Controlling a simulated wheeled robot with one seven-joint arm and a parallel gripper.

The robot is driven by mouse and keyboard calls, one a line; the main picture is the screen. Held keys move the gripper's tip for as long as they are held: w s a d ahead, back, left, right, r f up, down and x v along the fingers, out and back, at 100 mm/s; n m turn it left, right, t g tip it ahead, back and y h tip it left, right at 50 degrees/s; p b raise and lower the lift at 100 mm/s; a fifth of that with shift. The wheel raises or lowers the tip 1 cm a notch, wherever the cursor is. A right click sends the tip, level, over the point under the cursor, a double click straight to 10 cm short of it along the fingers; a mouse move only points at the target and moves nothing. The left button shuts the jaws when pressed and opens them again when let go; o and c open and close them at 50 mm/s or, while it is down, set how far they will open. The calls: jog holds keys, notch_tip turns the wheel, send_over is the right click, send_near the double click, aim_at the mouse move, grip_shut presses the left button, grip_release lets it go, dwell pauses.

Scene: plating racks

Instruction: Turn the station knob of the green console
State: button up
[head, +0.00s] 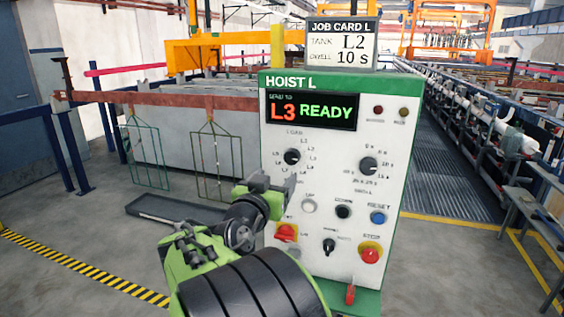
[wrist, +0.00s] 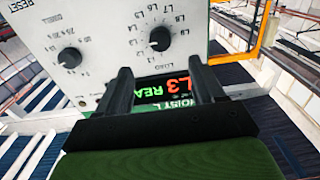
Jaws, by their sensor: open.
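The green and white console (head: 270,215) is labelled HOIST L and stands upright in front of me. Its station knob (head: 292,157) is black and round, at upper left of the panel below the screen, ringed by L labels. In the wrist view the panel appears upside down, with the station knob (wrist: 160,38) beyond the fingertips. The screen (head: 310,110) reads L3 READY. My gripper (head: 290,186) is open and empty, below the station knob in the head view. In the wrist view my gripper (wrist: 163,72) shows its two fingers apart, not touching the knob.
A job card (head: 342,45) on top reads tank L2, dwell 10 s. A second knob (head: 369,166) sits to the right. Lower down are a blue button (head: 378,217) and a red stop button (head: 370,255). Wire racks (head: 215,165) hang at left.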

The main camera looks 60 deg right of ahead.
aim_at(291, 160)
jog(key=d, duration=0.3)
jog(key=w+d+p, duration=0.1)
jog(key=d, duration=0.3)
jog(key=d+p, duration=0.1)
jog(key=d, duration=0.2)
jog(key=shift+w+d, duration=0.3)
jog(key=shift+d, duration=0.1)
jog(key=c, duration=1)
jog(key=shift+c, duration=0.2)
